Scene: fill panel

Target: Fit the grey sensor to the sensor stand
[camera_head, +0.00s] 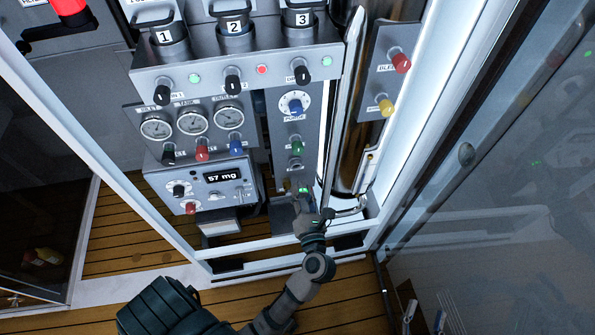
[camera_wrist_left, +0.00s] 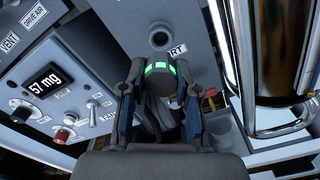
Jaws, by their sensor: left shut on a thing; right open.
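My left gripper (camera_head: 305,203) is low in front of the panel's right column in the head view. In the left wrist view, its two fingers (camera_wrist_left: 159,88) are shut on the sides of the grey sensor (camera_wrist_left: 160,82), a dark grey rounded body with a lit green strip. The sensor's green light also shows small in the head view (camera_head: 303,189). A round port (camera_wrist_left: 160,39) in the grey panel is just above the sensor. I cannot make out the sensor stand for certain; the area below the sensor is dark and partly hidden by the gripper. My right gripper is not in view.
A shiny metal cylinder (camera_head: 348,120) with a bent rail (camera_wrist_left: 285,128) stands close to the right of the gripper. A box with a "57 mg" display (camera_head: 215,182) is to the left. Knobs and gauges (camera_head: 192,122) stick out above. The white frame's lower bar (camera_head: 240,246) runs below.

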